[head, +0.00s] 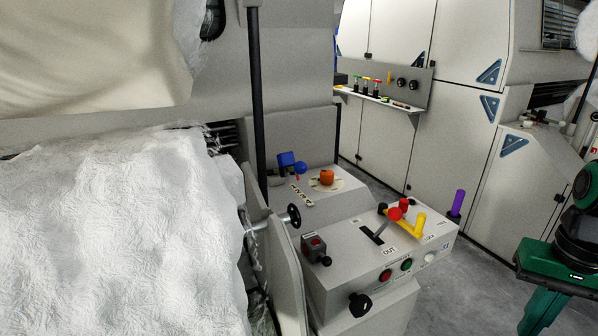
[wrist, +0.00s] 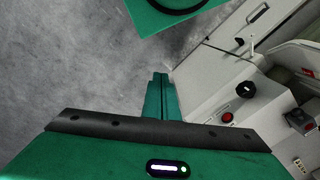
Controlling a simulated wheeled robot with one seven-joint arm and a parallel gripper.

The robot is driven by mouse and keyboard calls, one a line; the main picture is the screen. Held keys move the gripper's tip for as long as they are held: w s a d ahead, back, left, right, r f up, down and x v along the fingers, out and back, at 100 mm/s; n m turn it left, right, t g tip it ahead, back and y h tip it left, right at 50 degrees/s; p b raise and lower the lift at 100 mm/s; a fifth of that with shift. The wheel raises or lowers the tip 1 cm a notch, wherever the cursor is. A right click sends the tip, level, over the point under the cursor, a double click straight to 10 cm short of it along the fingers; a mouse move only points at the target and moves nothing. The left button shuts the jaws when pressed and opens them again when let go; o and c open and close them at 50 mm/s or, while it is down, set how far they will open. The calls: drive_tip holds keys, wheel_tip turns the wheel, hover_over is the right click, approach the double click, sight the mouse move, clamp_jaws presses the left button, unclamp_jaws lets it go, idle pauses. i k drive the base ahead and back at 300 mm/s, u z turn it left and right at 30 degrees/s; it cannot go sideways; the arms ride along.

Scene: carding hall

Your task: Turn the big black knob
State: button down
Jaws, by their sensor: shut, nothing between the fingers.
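The big black knob (head: 360,304) sits low on the front face of a light grey control console (head: 345,268), at its left corner. The knob also shows in the wrist view (wrist: 246,90), on the grey face to the right of my fingers. My gripper (wrist: 160,76) is green, with its fingers shut together and empty, over the grey floor and apart from the knob. In the head view my gripper (head: 541,312) is at the lower right, well right of the console, with its fingertips out of frame.
The console has a red button (head: 386,275), a green button (head: 406,264), a red-knobbed lever (head: 394,214) and a yellow handle (head: 419,224). A black handwheel (head: 293,215) is left of it. White fibre (head: 110,230) fills the left. Floor (head: 480,280) between console and gripper is clear.

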sight(360, 305)
drive_tip(key=k, duration=1.65)
drive_tip(key=z, duration=0.45)
drive_tip(key=i, duration=0.65)
drive_tip(key=u, duration=0.1)
